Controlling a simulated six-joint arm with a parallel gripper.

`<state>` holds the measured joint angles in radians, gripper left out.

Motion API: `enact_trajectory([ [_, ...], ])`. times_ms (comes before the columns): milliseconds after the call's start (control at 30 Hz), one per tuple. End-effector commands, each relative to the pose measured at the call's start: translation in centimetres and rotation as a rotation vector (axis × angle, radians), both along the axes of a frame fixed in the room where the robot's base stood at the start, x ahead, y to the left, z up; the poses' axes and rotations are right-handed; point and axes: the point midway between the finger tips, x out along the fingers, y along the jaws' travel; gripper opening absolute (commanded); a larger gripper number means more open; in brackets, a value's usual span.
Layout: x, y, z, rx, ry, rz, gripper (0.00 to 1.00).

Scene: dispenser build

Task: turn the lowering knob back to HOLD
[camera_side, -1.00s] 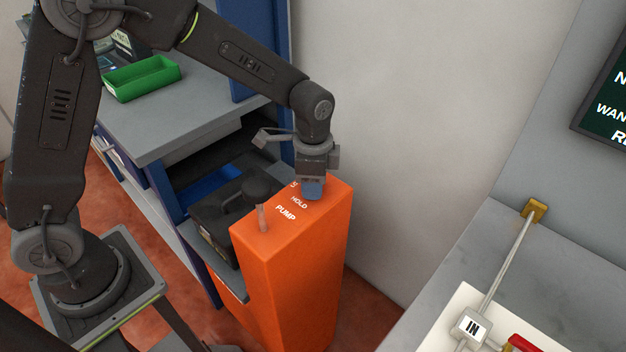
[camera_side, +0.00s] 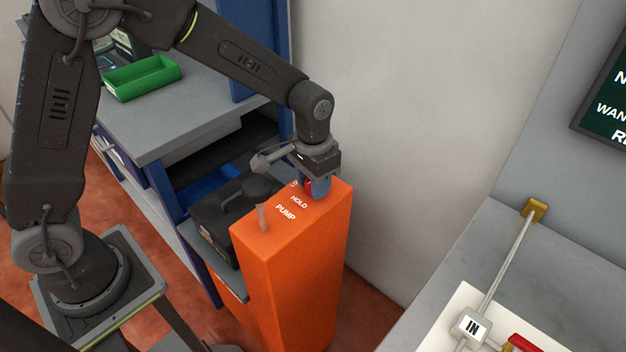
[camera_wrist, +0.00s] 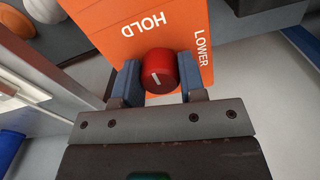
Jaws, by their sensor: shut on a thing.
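The lowering knob (camera_wrist: 160,70) is red with a short white line on its face, on top of the orange pump cabinet (camera_side: 290,262). In the wrist view the word HOLD is at its upper left and LOWER at its upper right. The white line lies slantwise, pointing at neither word clearly. My gripper (camera_wrist: 158,85) is shut on the knob, with one blue pad on either side. In the side view my gripper (camera_side: 316,188) reaches down at the cabinet's far end, and a bit of red shows beside a blue pad.
A green tray (camera_side: 142,79) lies on the grey bench. The wall is close behind the cabinet.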

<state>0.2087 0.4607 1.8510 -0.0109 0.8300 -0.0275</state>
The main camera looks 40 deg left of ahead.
Motion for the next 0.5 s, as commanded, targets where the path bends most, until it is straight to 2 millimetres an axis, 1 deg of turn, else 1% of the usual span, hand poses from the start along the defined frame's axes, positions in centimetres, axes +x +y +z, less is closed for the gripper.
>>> enact_trajectory([
  [500, 0.05, -0.02, 0.06, -0.001, -0.002, 0.035, 0.14],
])
